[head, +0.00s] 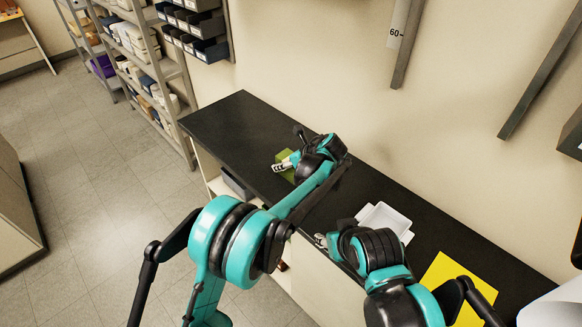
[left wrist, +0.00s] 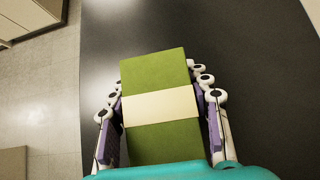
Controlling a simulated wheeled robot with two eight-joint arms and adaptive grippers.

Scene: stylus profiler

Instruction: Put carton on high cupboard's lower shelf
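The green carton (head: 287,156) with a cream band is on the black counter's left part, partly hidden by my left arm. In the left wrist view the carton (left wrist: 158,125) lies between the fingers of my left gripper (left wrist: 162,110), with purple pads close along both sides. I cannot tell whether the pads press on it. My left gripper (head: 283,165) is low over the counter in the head view. My right gripper (head: 322,241) is by the counter's front edge, mostly hidden by its own arm, fingers unclear. I cannot make out the high cupboard's lower shelf.
The black counter (head: 232,125) has free room left of the carton. A white tray (head: 385,218) and a yellow sheet (head: 445,275) lie farther right. A dark box-like piece (head: 571,136) is at the right edge. Shelving with bins (head: 150,60) stands at the back left.

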